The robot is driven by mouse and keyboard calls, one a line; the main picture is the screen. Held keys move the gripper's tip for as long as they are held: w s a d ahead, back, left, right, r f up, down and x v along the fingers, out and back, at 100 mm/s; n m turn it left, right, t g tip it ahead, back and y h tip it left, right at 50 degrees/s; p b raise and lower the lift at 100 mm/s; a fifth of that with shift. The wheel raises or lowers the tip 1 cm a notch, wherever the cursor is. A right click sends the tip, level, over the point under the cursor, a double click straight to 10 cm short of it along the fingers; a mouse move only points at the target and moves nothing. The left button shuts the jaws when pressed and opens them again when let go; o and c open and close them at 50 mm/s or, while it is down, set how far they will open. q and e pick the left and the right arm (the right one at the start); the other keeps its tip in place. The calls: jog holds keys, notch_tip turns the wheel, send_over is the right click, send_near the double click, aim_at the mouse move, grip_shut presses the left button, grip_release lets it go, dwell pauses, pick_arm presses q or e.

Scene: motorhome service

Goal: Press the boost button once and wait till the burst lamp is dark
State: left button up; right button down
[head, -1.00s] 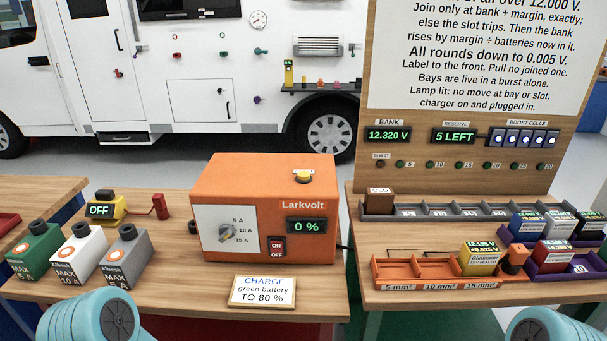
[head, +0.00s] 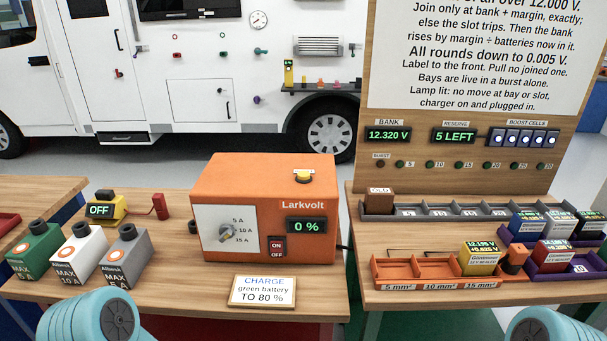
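The orange Larkvolt charger (head: 262,180) stands on the left bench. A yellow button (head: 303,177) sits on its top; no boost label is readable on it. Its display (head: 306,225) reads 0 %. The burst lamp (head: 381,163) on the wooden panel looks dark. A row of small green lamps or buttons runs to its right, with numbers under or beside them. The bank display (head: 388,135) reads 12.320 V and the reserve display (head: 454,136) reads 5 LEFT. The boost cells (head: 523,139) show several white lights. Neither gripper shows; only my teal arm links are at the bottom.
Green (head: 35,250), white (head: 81,254) and grey (head: 127,257) blocks stand at the left. A sign (head: 262,291) lies in front of the charger. The right bench holds a grey slot rack (head: 440,212), an orange tray (head: 430,272) and several batteries.

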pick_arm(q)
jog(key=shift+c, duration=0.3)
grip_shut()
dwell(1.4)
